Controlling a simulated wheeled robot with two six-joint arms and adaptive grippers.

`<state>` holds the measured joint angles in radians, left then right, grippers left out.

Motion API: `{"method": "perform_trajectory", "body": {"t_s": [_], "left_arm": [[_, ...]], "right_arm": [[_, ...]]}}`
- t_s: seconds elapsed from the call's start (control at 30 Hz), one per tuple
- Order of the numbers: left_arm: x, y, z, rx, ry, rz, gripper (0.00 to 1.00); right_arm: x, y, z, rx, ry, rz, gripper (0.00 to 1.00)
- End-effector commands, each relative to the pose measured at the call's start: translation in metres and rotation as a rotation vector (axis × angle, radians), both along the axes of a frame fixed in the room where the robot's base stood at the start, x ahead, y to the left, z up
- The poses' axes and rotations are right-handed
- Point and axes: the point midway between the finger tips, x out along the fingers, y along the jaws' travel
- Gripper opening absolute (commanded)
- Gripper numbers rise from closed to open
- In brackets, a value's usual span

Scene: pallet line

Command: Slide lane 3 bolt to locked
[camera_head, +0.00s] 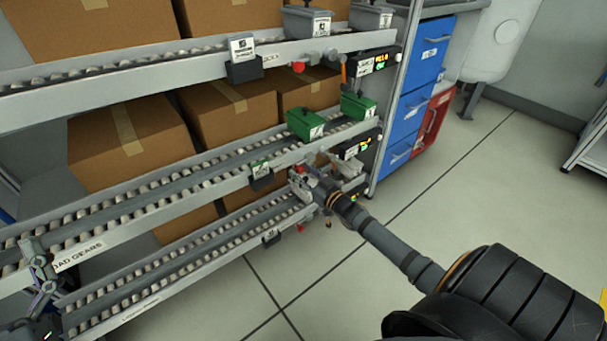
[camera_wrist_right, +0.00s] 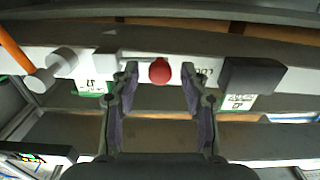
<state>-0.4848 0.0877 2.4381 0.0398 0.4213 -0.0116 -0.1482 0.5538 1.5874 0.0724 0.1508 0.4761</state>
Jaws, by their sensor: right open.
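My right gripper (camera_head: 303,181) reaches the front rail of the middle rack level (camera_head: 219,190) in the head view. In the right wrist view, which is upside down, its fingers (camera_wrist_right: 160,92) are open. A round red knob (camera_wrist_right: 160,70) on the rail shows between them; contact cannot be told. The knob also shows in the head view (camera_head: 299,169). A grey cylinder with a flange (camera_wrist_right: 52,70) and an orange rod (camera_wrist_right: 14,52) are beside it. No lane number is readable, so I cannot tell which is lane 3. My left gripper (camera_head: 40,265) is at the lower left; its fingers are unclear.
A dark label holder (camera_wrist_right: 252,75) sits on the rail beside the knob. Green bins (camera_head: 305,123) and cardboard boxes (camera_head: 130,140) stand on the rack. The upper level has another red knob (camera_head: 298,67). Blue drawers (camera_head: 413,97) stand to the right. The floor in front is clear.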

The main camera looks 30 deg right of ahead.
Motion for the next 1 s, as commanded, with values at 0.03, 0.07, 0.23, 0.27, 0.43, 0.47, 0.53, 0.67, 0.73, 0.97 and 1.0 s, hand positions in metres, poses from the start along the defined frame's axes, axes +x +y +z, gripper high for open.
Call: {"method": "perform_trajectory", "body": {"t_s": [0.03, 0.07, 0.23, 0.27, 0.43, 0.47, 0.53, 0.67, 0.73, 0.97, 1.0], "left_arm": [[-0.0012, -0.0001, 0.0015, 0.001, -0.008, 0.000, 1.00], [-0.0015, -0.0001, 0.0020, 0.001, -0.011, -0.001, 1.00], [-0.0017, -0.0001, 0.0025, 0.001, -0.012, -0.001, 1.00], [-0.0017, -0.0001, 0.0024, 0.001, -0.012, -0.001, 1.00], [-0.0016, -0.0001, 0.0024, 0.001, -0.011, -0.001, 1.00], [-0.0016, -0.0001, 0.0024, 0.000, -0.011, 0.000, 1.00], [-0.0016, -0.0001, 0.0022, 0.000, -0.011, 0.000, 1.00], [-0.0017, -0.0001, 0.0023, 0.000, -0.011, 0.000, 1.00], [-0.0016, -0.0001, 0.0022, -0.001, -0.011, -0.001, 1.00], [-0.0017, -0.0001, 0.0017, -0.001, -0.011, -0.001, 1.00], [-0.0027, -0.0002, 0.0021, 0.001, -0.018, -0.001, 1.00]], "right_arm": [[0.0003, 0.0000, 0.0001, 0.000, 0.000, 0.000, 0.46], [0.0003, 0.0000, 0.0001, -0.001, 0.000, 0.000, 0.46], [0.0003, 0.0000, 0.0003, -0.001, 0.000, 0.000, 0.46], [0.0003, 0.0000, 0.0003, -0.001, 0.000, 0.000, 0.46], [0.0003, 0.0000, 0.0002, -0.001, 0.000, 0.000, 0.25], [0.0003, 0.0000, 0.0002, -0.001, 0.000, 0.000, 0.21], [0.0002, -0.0001, 0.0001, -0.001, 0.000, 0.000, 0.12], [0.0002, -0.0001, 0.0001, -0.001, 0.000, 0.000, 0.00], [0.0002, 0.0000, 0.0000, -0.001, 0.000, 0.000, 0.00], [0.0003, -0.0013, -0.0005, -0.001, 0.000, 0.000, 0.00], [0.0005, -0.0035, -0.0010, -0.002, 0.001, 0.000, 0.00]]}}
